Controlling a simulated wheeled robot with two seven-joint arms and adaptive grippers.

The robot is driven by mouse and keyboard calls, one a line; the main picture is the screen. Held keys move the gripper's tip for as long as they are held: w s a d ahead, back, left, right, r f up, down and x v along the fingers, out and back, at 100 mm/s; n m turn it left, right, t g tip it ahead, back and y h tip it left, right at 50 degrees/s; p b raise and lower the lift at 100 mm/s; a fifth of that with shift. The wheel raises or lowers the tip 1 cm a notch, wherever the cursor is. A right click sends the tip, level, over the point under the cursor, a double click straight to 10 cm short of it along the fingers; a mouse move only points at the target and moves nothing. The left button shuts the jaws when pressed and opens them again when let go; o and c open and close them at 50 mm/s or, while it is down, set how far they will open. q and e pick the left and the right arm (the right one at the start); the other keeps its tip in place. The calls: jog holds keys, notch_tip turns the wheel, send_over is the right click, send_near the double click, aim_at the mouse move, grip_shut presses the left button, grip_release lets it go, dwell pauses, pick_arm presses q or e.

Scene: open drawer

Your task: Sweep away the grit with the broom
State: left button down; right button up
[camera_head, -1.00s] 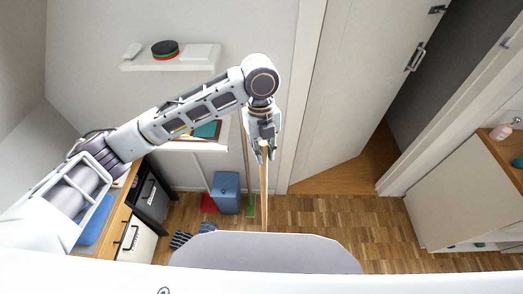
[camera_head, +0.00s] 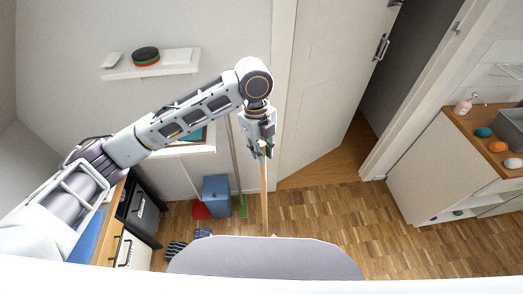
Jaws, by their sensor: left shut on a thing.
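My left gripper (camera_head: 264,149) is in the middle of the head view. It is shut on the upper part of the broom's wooden handle (camera_head: 264,195), which hangs nearly upright below it. The lower end of the broom is hidden behind the front of my own body. No grit can be made out on the visible floor (camera_head: 330,215). My right gripper is not in view.
A blue bin (camera_head: 216,194), a red dustpan-like thing (camera_head: 200,209) and a green-footed pole (camera_head: 242,204) stand by the back wall. Striped slippers (camera_head: 176,249) lie at left. A counter (camera_head: 465,125) stands at right. Floor between is clear.

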pick_arm(q)
jog(key=shift+w+d+n, duration=0.1)
jog(key=shift+w+n, duration=0.1)
jog(key=shift+n, duration=0.3)
jog(key=shift+s+n, duration=0.1)
jog(key=shift+n, duration=0.4)
